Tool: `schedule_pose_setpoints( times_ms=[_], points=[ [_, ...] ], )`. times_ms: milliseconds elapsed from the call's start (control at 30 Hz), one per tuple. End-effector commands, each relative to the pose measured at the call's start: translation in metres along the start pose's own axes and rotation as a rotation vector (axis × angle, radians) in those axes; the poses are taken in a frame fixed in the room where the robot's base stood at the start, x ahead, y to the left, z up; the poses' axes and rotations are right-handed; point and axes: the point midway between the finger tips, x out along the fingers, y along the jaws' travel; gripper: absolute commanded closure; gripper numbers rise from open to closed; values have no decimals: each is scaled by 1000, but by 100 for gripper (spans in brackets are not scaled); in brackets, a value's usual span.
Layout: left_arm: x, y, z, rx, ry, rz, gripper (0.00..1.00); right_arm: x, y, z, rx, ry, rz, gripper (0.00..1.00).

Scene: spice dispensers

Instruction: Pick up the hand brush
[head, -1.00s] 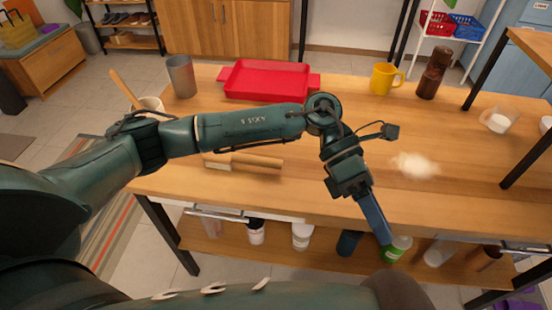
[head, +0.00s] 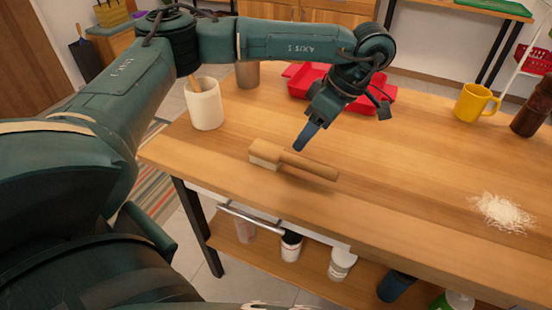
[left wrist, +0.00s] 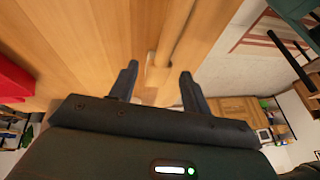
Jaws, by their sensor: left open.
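The hand brush (head: 292,160) lies flat on the wooden table, with its bristle block at the left and its handle pointing right. My left gripper (head: 302,142) hangs just above and behind the brush, near where handle and head meet, pointing down. It is open and empty. In the left wrist view the two fingers (left wrist: 158,85) are spread, and the brush (left wrist: 168,45) shows beyond them, nearer the right finger. I cannot tell from this whether either finger touches it. My right gripper is not in view.
A white crock (head: 205,105) stands left of the brush. A red tray (head: 300,85) lies behind my arm. A yellow mug (head: 474,103) and a brown mill (head: 532,108) stand at the back right. White powder (head: 502,212) lies at the right. The table's middle is clear.

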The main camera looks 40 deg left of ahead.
Motion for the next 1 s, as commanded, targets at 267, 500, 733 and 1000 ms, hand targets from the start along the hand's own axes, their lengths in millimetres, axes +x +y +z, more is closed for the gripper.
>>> schedule_pose_setpoints(
  times_ms=[267,500,733,1000],
  points=[
    [24,-3,1,2,0,-3,52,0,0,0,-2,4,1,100],
    [58,-6,3,0,-1,-2,52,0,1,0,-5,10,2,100],
    [63,-6,4,1,-2,-1,52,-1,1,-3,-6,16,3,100],
    [62,-6,4,1,-2,-1,68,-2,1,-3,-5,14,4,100]
  ],
)
